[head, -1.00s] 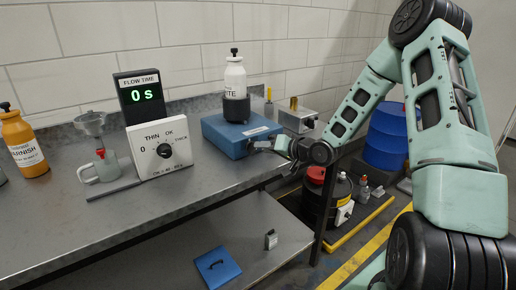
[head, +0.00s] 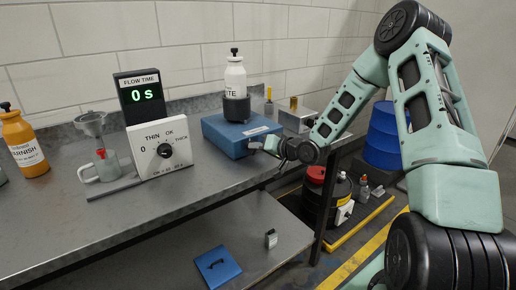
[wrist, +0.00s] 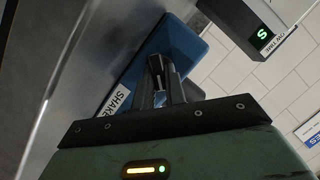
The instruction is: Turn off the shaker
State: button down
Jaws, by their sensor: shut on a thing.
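The shaker (head: 222,137) is a blue box on the bench, with a black holder (head: 236,109) on top. A white bottle (head: 235,75) stands upright in the holder. My gripper (head: 258,146) is at the shaker's front right side. In the wrist view my gripper (wrist: 157,72) points at the blue shaker (wrist: 178,48), whose label (wrist: 115,103) partly shows. The fingers are shut on a small dark part at the shaker's front, which looks like its switch. The fingers mostly hide this part, so its position cannot be read.
A flow-time display (head: 141,95) reading 0 s and a white dial box (head: 160,149) stand left of the shaker. A metal box (head: 297,116) is close behind my gripper. A blue drum (head: 384,138) stands right of the bench.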

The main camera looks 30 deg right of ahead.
jog(key=n+h+b, duration=0.1)
jog(key=b, duration=0.1)
jog(key=n+h+b, duration=0.1)
jog(key=n, duration=0.1)
jog(key=shift+a+b, duration=0.3)
jog(key=shift+b, duration=0.05)
jog(key=n+h+b, duration=0.1)
jog(key=b, duration=0.1)
jog(key=shift+a+n+b, duration=0.1)
jog(key=shift+n+b, duration=0.3)
jog(key=shift+h+b, duration=0.35)
jog(key=shift+h, duration=0.05)
jog(key=shift+r+n, duration=0.15)
jog(key=shift+n, duration=0.25)
jog(key=c, duration=1.4)
grip_release()
jog(key=shift+c, duration=0.2)
